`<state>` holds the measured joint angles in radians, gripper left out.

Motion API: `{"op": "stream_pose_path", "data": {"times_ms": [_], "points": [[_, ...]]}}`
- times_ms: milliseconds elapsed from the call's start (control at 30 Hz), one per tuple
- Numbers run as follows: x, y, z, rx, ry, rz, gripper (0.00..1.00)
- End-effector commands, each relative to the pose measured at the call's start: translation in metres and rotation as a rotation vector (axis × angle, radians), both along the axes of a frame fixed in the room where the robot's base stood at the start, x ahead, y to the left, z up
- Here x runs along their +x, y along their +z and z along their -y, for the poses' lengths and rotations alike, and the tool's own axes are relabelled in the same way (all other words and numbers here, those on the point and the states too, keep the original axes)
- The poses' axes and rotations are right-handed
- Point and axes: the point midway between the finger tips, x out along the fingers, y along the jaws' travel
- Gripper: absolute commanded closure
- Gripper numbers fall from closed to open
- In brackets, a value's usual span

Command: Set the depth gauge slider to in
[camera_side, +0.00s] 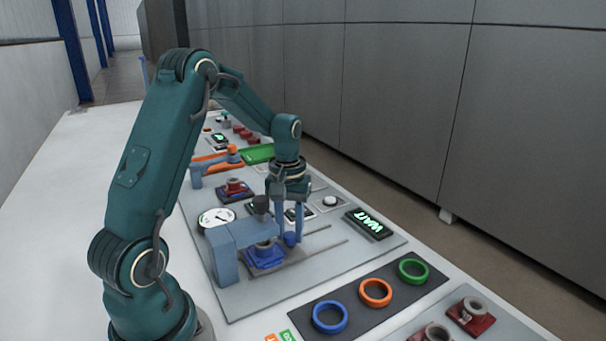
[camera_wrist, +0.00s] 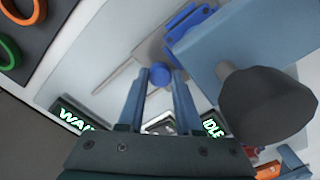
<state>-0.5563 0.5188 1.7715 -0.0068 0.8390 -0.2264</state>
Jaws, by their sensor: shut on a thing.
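The slider's round blue knob (camera_side: 290,239) stands beside a blue fixture (camera_side: 264,258) holding a grey ring-shaped part. In the wrist view the knob (camera_wrist: 160,77) sits between my fingertips. My gripper (camera_side: 289,234) points down and is shut on this knob; its two blue fingers (camera_wrist: 159,80) reach to either side of it. Two thin slots (camera_side: 318,243) run rightward across the grey panel from the fixture. A white dial gauge (camera_side: 216,217) with a dark needle stands left of my gripper. Slider end markings are not readable.
A blue-grey bracket (camera_side: 228,248) with a dark knob (camera_wrist: 267,105) stands close to my gripper. A sign reading WAIT (camera_side: 368,224) lies to the right. Blue, orange and green rings (camera_side: 375,292) lie on a dark mat in front. An IDLE sign (camera_wrist: 213,126) shows in the wrist view.

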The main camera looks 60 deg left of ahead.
Motion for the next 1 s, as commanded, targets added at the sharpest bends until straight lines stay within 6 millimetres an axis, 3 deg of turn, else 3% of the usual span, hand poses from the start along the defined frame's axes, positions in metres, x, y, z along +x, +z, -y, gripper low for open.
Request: {"op": "stream_pose_path", "data": {"times_ms": [67, 100, 133, 167, 500, 633, 1000], "points": [[-0.005, 0.000, -0.001, 0.001, -0.002, -0.018, 1.00], [-0.005, 0.000, -0.001, -0.001, -0.002, -0.018, 0.51], [-0.006, 0.000, -0.001, 0.000, -0.002, -0.018, 0.39], [-0.005, 0.000, -0.001, -0.001, -0.002, -0.018, 0.36], [-0.005, 0.000, 0.000, -0.001, -0.002, -0.017, 0.36], [-0.004, 0.009, -0.001, 0.000, -0.002, -0.014, 0.36], [-0.003, 0.083, -0.001, 0.004, -0.001, -0.007, 0.36]]}}
